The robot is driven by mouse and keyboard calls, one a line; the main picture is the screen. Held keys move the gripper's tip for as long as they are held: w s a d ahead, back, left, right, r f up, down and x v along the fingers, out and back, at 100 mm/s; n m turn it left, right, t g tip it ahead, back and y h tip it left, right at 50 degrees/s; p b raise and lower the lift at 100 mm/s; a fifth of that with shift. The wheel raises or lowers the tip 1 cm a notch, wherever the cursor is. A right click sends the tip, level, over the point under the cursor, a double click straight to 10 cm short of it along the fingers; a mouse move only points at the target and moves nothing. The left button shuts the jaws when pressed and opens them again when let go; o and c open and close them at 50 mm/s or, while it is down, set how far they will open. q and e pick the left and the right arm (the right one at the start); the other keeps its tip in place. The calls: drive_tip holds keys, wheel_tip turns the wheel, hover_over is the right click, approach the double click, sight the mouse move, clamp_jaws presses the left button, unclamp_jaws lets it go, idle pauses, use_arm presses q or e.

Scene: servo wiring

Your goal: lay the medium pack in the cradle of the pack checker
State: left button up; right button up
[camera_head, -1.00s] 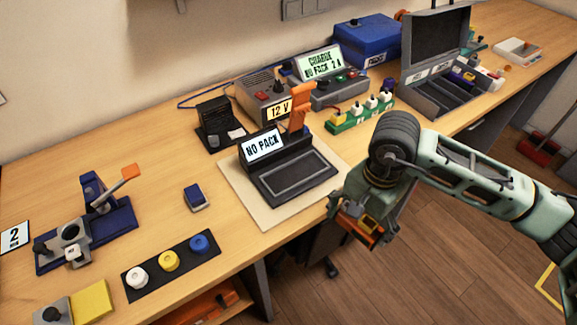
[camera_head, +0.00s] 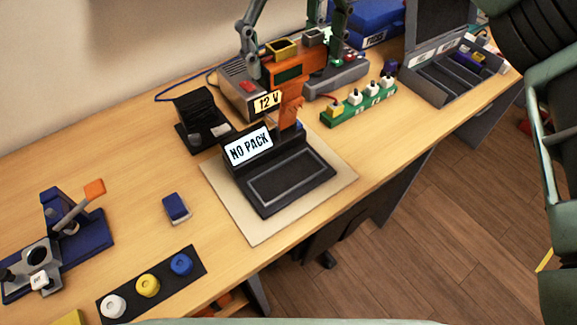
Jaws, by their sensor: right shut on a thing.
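The pack checker (camera_head: 290,180) is a black unit on a pale mat, with a screen reading "NO PACK" and an empty recessed cradle.
A 12 V unit (camera_head: 238,98) and a green strip with white plugs (camera_head: 358,106) stand behind the checker. A small blue block (camera_head: 175,207) and a dark strip with coloured knobs (camera_head: 150,284) lie left. An open black case (camera_head: 440,78) stands at right.

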drive_tip(key=p, duration=0.4)
hover_over(290, 175)
wheel_tip(290, 175, down, 22)
wheel_tip(290, 175, down, 5)
drive_tip(key=shift+p, duration=0.75)
drive_tip(key=shift+f, duration=0.1)
drive_tip(key=shift+f, duration=0.15)
drive_tip(key=o, duration=1.5)
